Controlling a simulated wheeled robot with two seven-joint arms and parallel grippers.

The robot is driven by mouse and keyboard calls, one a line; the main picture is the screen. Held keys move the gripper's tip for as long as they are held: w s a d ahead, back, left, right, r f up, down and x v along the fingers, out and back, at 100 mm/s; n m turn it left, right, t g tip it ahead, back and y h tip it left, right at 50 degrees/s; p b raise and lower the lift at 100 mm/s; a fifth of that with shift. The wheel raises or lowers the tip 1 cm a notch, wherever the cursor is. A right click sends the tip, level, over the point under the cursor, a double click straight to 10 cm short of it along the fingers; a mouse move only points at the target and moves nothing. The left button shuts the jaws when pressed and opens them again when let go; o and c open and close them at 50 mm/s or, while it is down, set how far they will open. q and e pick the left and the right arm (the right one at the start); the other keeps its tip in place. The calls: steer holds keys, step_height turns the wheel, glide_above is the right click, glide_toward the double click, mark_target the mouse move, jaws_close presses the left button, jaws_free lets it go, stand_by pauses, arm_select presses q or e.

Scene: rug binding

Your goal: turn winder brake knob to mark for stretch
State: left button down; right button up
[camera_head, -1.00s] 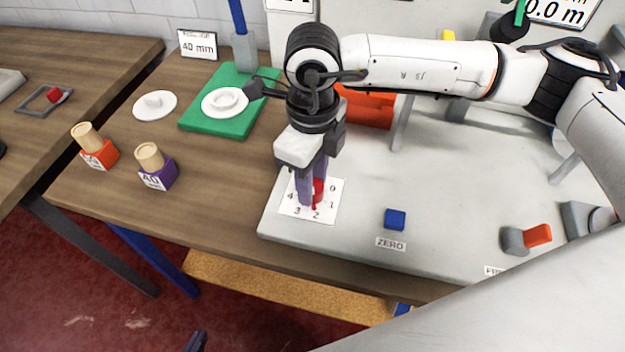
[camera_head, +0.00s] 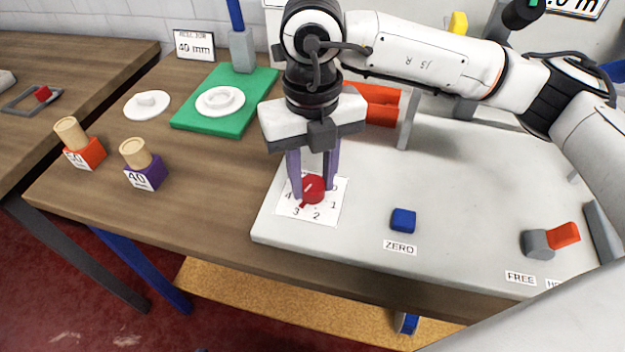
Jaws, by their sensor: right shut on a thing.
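The red brake knob (camera_head: 314,190) sits on a white dial card (camera_head: 326,213) numbered around its edge, at the left front of the pale grey machine top. Its red pointer is toward the lower left, near the 3. My right gripper (camera_head: 314,188) reaches down from above, its two purple fingers on either side of the knob and shut on it. The fingers hide part of the dial, and any set mark on it cannot be made out. My left gripper is not in view.
A blue ZERO button (camera_head: 403,220) and an orange-handled lever (camera_head: 563,236) by the FREE label stand to the right. On the wooden table at left are a green board (camera_head: 205,122), a white disc (camera_head: 147,105), and orange (camera_head: 84,153) and purple (camera_head: 146,172) blocks with wooden pegs.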

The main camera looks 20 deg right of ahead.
mark_target(312, 183)
steer(key=shift+r+m, duration=0.1)
steer(key=shift+m, duration=0.3)
steer(key=o, duration=1)
steer(key=shift+o, duration=0.2)
step_height(312, 183, up, 10)
steer(key=shift+r, duration=0.15)
